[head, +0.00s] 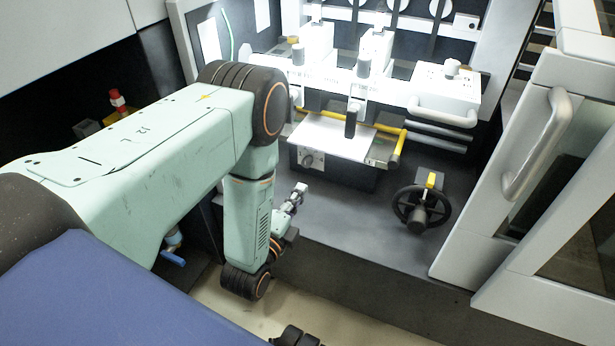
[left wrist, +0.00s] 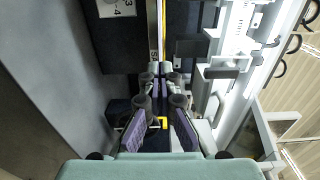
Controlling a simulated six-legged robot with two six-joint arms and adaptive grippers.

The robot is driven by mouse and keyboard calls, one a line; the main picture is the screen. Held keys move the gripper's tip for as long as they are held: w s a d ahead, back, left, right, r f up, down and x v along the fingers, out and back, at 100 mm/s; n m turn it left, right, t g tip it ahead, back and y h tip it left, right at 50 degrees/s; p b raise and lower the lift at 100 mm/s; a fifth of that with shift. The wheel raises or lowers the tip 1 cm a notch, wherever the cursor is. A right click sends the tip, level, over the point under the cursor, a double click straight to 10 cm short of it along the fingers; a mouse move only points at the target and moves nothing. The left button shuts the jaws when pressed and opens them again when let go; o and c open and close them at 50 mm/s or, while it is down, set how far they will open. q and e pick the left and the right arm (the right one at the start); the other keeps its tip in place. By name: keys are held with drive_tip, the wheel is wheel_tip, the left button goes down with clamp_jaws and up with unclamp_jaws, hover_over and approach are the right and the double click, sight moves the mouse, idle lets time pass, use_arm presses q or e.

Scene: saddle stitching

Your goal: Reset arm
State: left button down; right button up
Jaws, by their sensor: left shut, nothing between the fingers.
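My left arm reaches in from the left in the head view and bends down in front of the stitching machine (head: 340,135). My left gripper (head: 298,192) is at the end of the arm, low and in front of the machine's left side, partly hidden by my own wrist. In the left wrist view the left gripper (left wrist: 160,72) points toward the machine. Its fingers are close together and hold nothing.
A black handwheel (head: 420,208) with a yellow part sits right of the machine's front. A yellow bar (head: 395,150) runs along the machine. A white door with a handle (head: 537,145) stands open at the right. Floor (head: 340,318) shows below the dark machine base.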

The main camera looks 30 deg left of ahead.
use_arm(q)
drive_tip(key=shift+s, duration=0.25)
drive_tip(key=s+d+f+n+g+p, duration=0.1)
drive_tip(key=s+d+f+n+g, duration=0.1)
drive_tip(key=s+f+n+g, duration=1.05)
drive_tip(key=s+r+n+g+p, duration=0.2)
drive_tip(key=s+r, duration=0.1)
drive_tip(key=s, duration=0.6)
drive_tip(key=s+d+r+n+g+h+p, duration=0.1)
drive_tip(key=s+r+n+g+p, duration=0.1)
drive_tip(key=s, duration=0.7)
wheel_tip(320, 180, up, 2)
drive_tip(key=shift+s+d+r+n+g, duration=0.15)
drive_tip(key=shift+s+d+n+g, duration=0.05)
drive_tip(key=shift+n+g, duration=0.5)
drive_tip(key=c, duration=2.1)
unclamp_jaws()
